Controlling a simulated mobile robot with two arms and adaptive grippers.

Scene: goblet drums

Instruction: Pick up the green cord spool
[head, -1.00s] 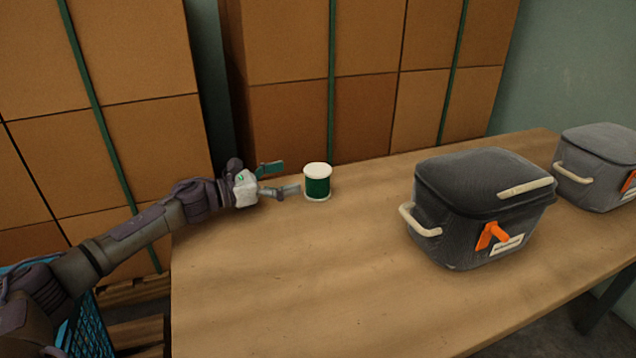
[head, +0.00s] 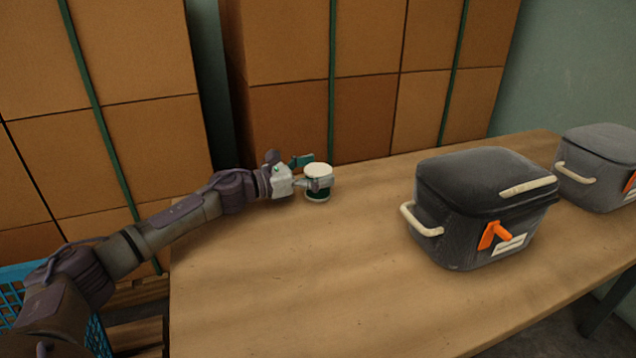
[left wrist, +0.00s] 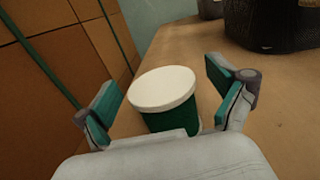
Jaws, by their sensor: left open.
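The green cord spool (head: 318,194) stands upright on the wooden table, with a white top disc and green cord around its middle. In the left wrist view the spool (left wrist: 170,121) sits between the two fingers. My left gripper (head: 312,172) is open around it, one finger on the far side and one in front of the near side. In the left wrist view both teal finger pads of the left gripper (left wrist: 166,95) stand apart from the spool, with gaps on each side. The spool's lower part is partly hidden by the gripper. My right gripper is not in view.
A dark lidded box (head: 465,235) with pale handles and an orange latch stands right of the spool. A second grey box (head: 592,175) is at the far right. Stacked cartons (head: 290,130) rise behind the table (head: 290,290). The table's front is clear.

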